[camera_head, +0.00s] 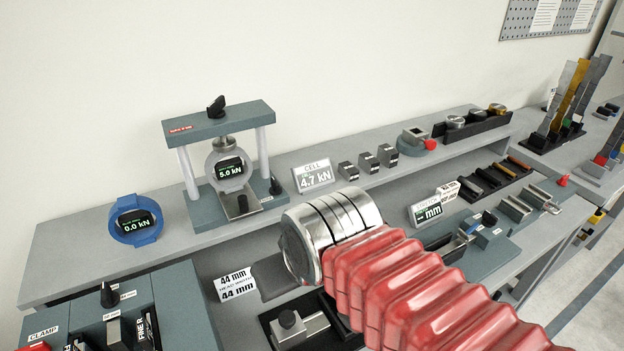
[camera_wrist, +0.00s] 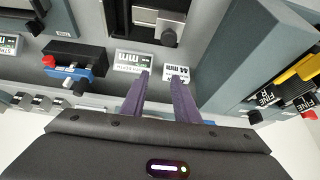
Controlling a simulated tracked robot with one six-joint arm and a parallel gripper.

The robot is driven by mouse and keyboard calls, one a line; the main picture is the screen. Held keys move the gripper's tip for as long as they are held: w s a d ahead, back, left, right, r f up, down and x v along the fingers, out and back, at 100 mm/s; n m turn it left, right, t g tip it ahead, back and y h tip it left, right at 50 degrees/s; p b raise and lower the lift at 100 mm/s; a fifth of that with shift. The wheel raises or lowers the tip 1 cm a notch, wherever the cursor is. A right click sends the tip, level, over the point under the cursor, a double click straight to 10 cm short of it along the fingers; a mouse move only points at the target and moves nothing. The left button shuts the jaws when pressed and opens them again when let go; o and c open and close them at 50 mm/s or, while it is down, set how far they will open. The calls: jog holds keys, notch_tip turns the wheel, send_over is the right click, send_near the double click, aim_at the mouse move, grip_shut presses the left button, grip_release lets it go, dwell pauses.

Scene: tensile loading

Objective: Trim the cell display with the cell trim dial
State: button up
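The cell display (camera_head: 313,176) is a small tilted sign on the grey shelf and reads 4.7 kN. Left of it stands a load frame (camera_head: 219,115) holding a grey ring cell (camera_head: 228,168) that reads 5.0 kN. A black knob (camera_head: 275,186) sits on the frame's base, and another black knob (camera_head: 216,105) is on its top. I cannot tell for sure which knob is the cell trim dial. In the wrist view my gripper (camera_wrist: 160,76) is open, with two purple fingers apart and nothing visible between them. Its fingers are out of sight in the head view.
A blue ring gauge (camera_head: 135,221) reading 0.0 kN stands left of the frame. Three dark blocks (camera_head: 367,163) sit right of the display. A 44 mm sign (camera_head: 236,284) is on the lower bench. My silver and red arm covers the centre front.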

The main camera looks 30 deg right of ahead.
jog(key=g, duration=0.1)
send_near(275, 181)
jog(key=v, duration=0.5)
jog(key=x, duration=1.3)
jog(key=shift+w+f, duration=0.1)
jog(key=shift+f, duration=0.3)
jog(key=shift+c, duration=0.4)
